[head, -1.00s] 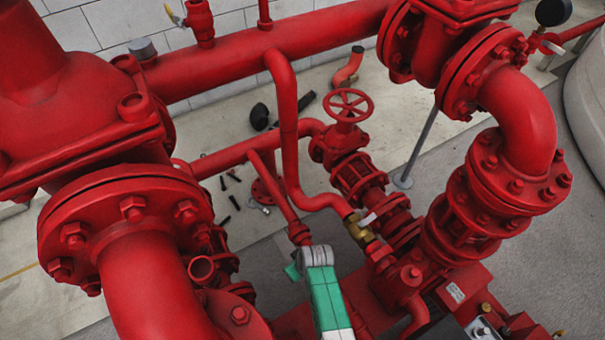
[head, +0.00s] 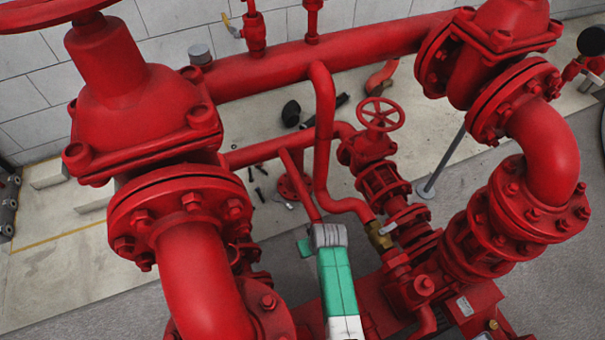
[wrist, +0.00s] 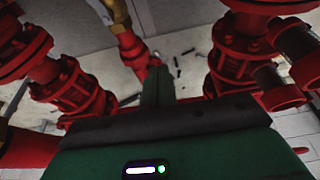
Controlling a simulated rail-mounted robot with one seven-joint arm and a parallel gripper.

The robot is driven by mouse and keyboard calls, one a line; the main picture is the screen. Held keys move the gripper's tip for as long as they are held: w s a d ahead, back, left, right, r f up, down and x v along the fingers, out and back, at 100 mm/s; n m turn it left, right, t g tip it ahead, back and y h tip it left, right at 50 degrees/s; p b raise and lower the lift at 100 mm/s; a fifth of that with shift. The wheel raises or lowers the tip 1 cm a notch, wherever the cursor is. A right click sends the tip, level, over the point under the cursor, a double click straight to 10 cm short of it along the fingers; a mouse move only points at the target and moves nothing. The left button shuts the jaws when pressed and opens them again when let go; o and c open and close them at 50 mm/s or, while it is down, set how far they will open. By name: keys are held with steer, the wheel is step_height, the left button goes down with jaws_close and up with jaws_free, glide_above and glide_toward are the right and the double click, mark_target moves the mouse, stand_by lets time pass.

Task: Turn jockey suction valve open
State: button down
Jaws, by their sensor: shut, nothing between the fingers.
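A small brass valve (head: 378,234) with a pale lever (head: 391,225) sits on the thin red pipe, right of centre in the head view. A brass fitting (wrist: 117,12) with a pale lever beside it also shows at the top of the wrist view. A red handwheel valve (head: 380,114) stands behind it. No label shows which one is the jockey suction valve. My gripper (wrist: 157,72) is shut and empty, pointing down among the pipes, apart from the brass fitting. In the head view my green and white arm end is left of the brass valve; the fingertips are hard to see.
Large flanged red pipes stand at the left (head: 190,270) and right (head: 545,160). A thick horizontal pipe (head: 270,75) crosses behind. A thin vertical red pipe (head: 325,130) rises close behind my gripper. Small dark loose parts (head: 259,194) lie on the floor.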

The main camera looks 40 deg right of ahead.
steer(key=w+d+r+t+h+p, duration=0.1)
steer(key=w+r+p, duration=0.2)
steer(key=r, duration=0.7)
steer(key=w+d+r+t+h+p, duration=0.1)
steer(key=w+r+p, duration=0.3)
steer(key=r, duration=0.6)
steer(key=shift+w+d+m+t+h, duration=0.3)
steer(key=shift+w+d+m+t, duration=0.1)
steer(key=shift+t, duration=0.3)
